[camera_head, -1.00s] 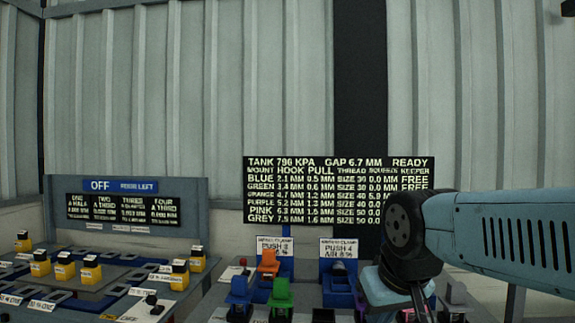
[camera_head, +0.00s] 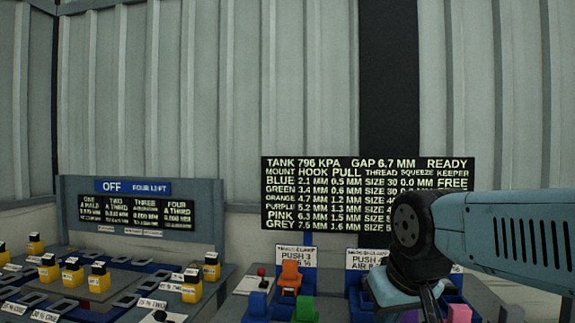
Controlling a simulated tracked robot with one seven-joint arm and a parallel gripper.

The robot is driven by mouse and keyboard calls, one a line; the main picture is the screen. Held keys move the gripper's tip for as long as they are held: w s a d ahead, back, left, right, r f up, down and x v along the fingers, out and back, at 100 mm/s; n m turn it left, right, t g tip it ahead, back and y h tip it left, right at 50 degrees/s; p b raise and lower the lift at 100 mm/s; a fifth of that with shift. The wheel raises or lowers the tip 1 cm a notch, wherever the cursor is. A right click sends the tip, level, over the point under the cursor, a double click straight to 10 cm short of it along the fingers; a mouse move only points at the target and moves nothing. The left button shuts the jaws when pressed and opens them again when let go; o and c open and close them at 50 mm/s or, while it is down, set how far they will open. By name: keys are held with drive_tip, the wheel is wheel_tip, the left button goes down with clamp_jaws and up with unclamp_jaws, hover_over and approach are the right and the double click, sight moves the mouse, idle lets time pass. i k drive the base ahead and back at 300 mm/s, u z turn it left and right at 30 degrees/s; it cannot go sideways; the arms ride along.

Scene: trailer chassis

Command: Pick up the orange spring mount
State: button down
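The orange spring mount (camera_head: 290,275) stands upright at the back of the bench, in front of a white "PUSH 3" label. A blue mount (camera_head: 257,304) and a green mount (camera_head: 306,309) stand nearer, cut by the bottom edge. A pink mount (camera_head: 459,313) shows at the bottom right. My arm comes in from the right. Its wrist hangs over the right part of the bench, to the right of the orange mount and apart from it. My gripper's fingers are below the picture or hidden, so their state does not show.
A black readout board (camera_head: 365,190) hangs behind the mounts. A second label (camera_head: 367,258) stands partly behind my arm. A red-knobbed lever (camera_head: 261,272) is left of the orange mount. At left is a panel (camera_head: 135,187) marked OFF, with several yellow blocks (camera_head: 98,280) on the bench before it.

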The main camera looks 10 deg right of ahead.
sight(290, 280)
drive_tip(key=i, duration=1.1)
drive_tip(key=z, duration=0.1)
